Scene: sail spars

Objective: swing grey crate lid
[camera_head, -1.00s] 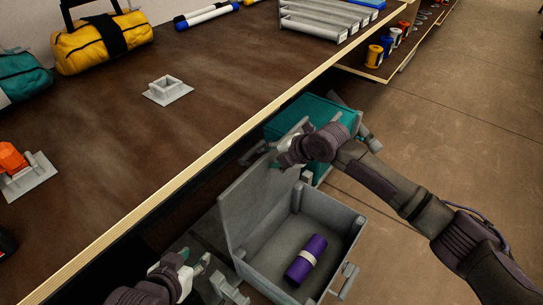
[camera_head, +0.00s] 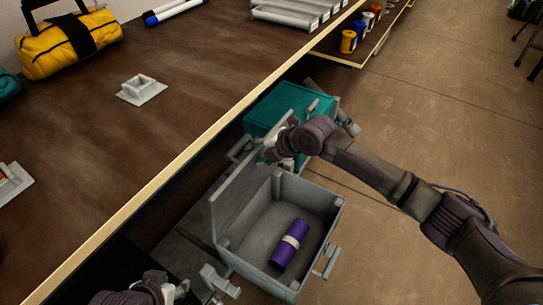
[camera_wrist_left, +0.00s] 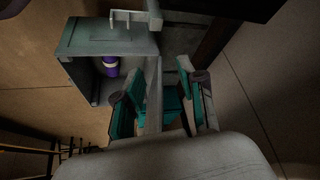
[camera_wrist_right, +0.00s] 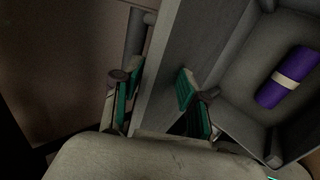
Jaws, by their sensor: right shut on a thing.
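The grey crate (camera_head: 312,197) is open below the bench edge, and its lid (camera_head: 236,192) stands raised on the bench side. A purple roll with a pale band (camera_head: 290,243) lies inside the crate; it also shows in the right wrist view (camera_wrist_right: 288,78) and the left wrist view (camera_wrist_left: 110,66). My right gripper (camera_head: 273,150) is at the lid's far upper corner, with its fingers (camera_wrist_right: 157,96) on both sides of the lid panel. My left gripper (camera_head: 180,290) is low at the near left, clear of the crate in the head view, with its fingers (camera_wrist_left: 163,105) apart.
A teal crate (camera_head: 290,105) stands just beyond the grey one, close to my right gripper. The wooden bench (camera_head: 90,150) borders the left, with a yellow bag (camera_head: 65,45) and a small grey fixture (camera_head: 142,88) on it. The floor (camera_head: 430,120) at right is free.

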